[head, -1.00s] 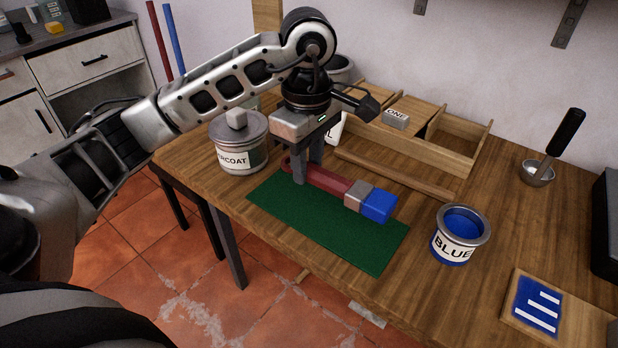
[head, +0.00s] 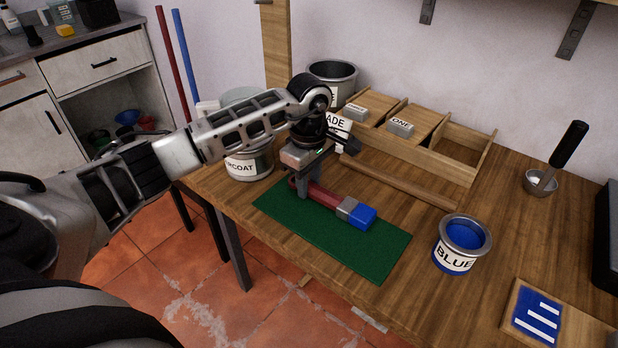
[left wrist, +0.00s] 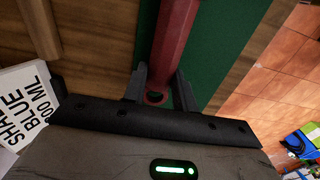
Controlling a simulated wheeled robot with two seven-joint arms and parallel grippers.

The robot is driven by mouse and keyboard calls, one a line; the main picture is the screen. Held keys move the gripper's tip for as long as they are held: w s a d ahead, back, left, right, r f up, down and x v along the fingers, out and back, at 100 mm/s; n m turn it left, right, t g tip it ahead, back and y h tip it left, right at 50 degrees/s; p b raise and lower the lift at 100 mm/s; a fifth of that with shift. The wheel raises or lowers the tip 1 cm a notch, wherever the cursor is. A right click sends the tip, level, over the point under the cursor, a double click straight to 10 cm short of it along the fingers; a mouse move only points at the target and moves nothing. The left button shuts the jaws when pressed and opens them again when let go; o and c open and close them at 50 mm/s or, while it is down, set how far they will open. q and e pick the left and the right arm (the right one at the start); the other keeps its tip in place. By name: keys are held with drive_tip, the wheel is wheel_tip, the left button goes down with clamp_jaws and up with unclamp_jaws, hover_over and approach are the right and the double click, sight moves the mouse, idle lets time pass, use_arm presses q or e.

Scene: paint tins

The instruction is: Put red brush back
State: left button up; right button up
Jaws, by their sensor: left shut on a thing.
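The red brush (head: 322,197) has a red handle, a grey band and a blue head (head: 362,217). It lies along the green mat (head: 340,240), with its head toward the right; I cannot tell whether it touches the mat. My left gripper (head: 306,190) points down and is shut on the handle near its left end. In the left wrist view the red handle (left wrist: 176,45) runs between the fingers of the left gripper (left wrist: 160,85), with the round handle end just at them. My right gripper is not in view.
A blue paint tin (head: 462,245) stands right of the mat. A tin labelled "RCOAT" (head: 248,165) stands behind left. A divided wooden box (head: 420,152) is at the back, with a wooden strip (head: 405,180) before it. A ladle (head: 541,181) and a blue-painted board (head: 537,312) are right.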

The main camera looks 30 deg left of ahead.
use_arm(q)
drive_tip(key=o, duration=1)
drive_tip(key=shift+f, duration=0.25)
drive_tip(key=r, duration=1)
drive_tip(key=r+b, duration=0.1)
drive_tip(key=r, duration=0.5)
drive_tip(key=shift+w, duration=0.4)
